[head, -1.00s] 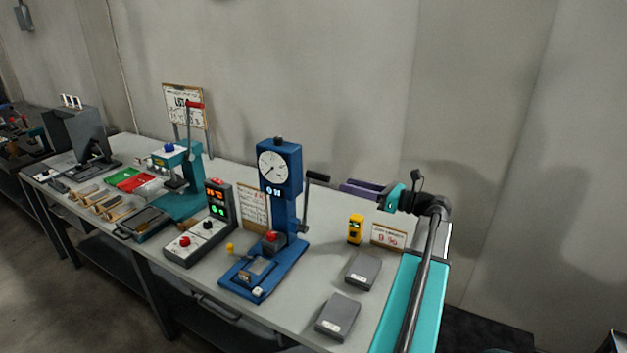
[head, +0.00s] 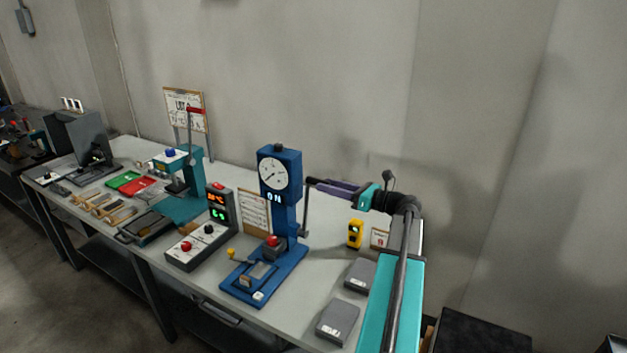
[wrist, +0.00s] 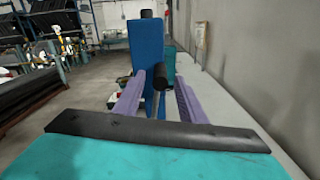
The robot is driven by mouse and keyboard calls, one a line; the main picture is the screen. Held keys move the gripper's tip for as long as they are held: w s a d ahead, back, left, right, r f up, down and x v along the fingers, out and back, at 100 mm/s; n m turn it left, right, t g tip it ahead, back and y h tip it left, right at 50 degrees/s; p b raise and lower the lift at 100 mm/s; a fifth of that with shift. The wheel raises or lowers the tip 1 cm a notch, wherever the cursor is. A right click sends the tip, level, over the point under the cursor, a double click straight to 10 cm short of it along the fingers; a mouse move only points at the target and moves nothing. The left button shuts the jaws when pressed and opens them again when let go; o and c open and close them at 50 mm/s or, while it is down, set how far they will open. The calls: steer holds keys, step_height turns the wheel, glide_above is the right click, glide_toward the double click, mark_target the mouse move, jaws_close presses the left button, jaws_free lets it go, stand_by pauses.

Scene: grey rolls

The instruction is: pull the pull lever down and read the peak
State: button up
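The blue tester (head: 283,215) stands on the bench with a round white dial (head: 272,174) and a small lit display reading "0 N". Its pull lever (head: 305,212) is a grey bar on the right side, upright, with a black grip at the top. My gripper (head: 322,184) is at that grip, its purple fingers reaching in from the right. In the wrist view, the black grip (wrist: 161,76) lies between the two finger tips (wrist: 160,80). The fingers stand apart with a gap to the grip, so the gripper looks open around it.
A yellow meter (head: 355,234), a small sign (head: 379,238) and grey boxes (head: 338,321) stand right of the tester, below my arm. A control box (head: 200,243) and a teal press (head: 190,190) stand left. A wall is behind the bench.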

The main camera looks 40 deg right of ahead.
mark_target(310, 180)
steer(key=shift+p+x, duration=0.8)
steer(key=shift+x, duration=2.3)
